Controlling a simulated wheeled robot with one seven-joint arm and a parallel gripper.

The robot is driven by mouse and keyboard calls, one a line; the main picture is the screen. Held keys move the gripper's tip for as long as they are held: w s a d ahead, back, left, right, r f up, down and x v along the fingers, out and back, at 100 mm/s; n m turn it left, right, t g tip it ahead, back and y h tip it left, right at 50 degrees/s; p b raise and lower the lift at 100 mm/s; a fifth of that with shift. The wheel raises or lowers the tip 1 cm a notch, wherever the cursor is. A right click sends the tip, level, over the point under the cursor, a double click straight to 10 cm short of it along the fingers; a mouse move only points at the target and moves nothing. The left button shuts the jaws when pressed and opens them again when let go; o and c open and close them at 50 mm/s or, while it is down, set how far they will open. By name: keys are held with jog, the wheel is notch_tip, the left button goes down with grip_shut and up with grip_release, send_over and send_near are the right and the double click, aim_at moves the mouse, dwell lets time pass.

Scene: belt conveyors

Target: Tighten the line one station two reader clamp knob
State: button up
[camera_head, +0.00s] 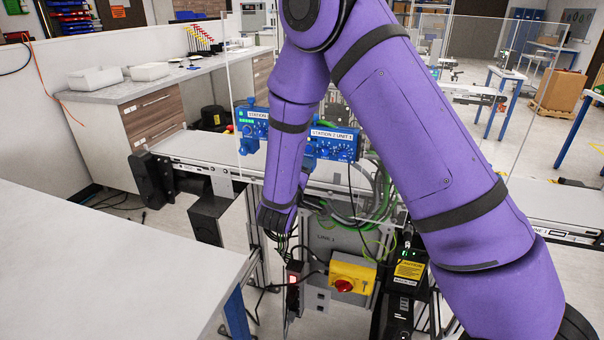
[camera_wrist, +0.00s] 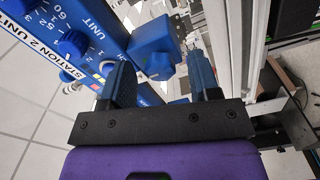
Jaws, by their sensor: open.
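In the wrist view, the blue clamp knob (camera_wrist: 160,66) has a lobed rim and sits on a blue block beside the reader panel (camera_wrist: 75,45). That panel is blue, with dials and "STATION 2 UNIT" lettering. My gripper (camera_wrist: 160,74) is open, with one dark finger on each side of the knob. Gaps show between the knob and both fingers; how deep the knob sits between them is hard to tell. In the head view, the Station 2 Unit 1 panel (camera_head: 333,146) shows right of my forearm, which partly covers it. The fingers are not clear in that view.
A second blue station box (camera_head: 250,122) stands left of my forearm. The conveyor belt (camera_head: 212,148) runs behind. A clear guard panel, cables and a yellow box with a red switch (camera_head: 352,275) are close by. Metal profiles (camera_wrist: 248,50) stand right of the fingers. A white table (camera_head: 100,265) fills the left front.

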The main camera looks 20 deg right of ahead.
jog(key=v, duration=1)
jog(key=shift+s+a, duration=0.2)
jog(key=shift+s, duration=0.05)
jog(key=s+d+r+m+g+h, duration=0.1)
jog(key=s+d+r+m+g, duration=0.6)
jog(key=s+d+r+g, duration=0.75)
jog(key=s+r+t+y, duration=0.5)
jog(key=s+r+y, duration=0.3)
jog(key=s+y, duration=0.3)
jog(key=shift+s+a+r+m+y, duration=0.15)
jog(key=shift+s+r+m+y, duration=0.2)
jog(key=shift+s, duration=0.55)
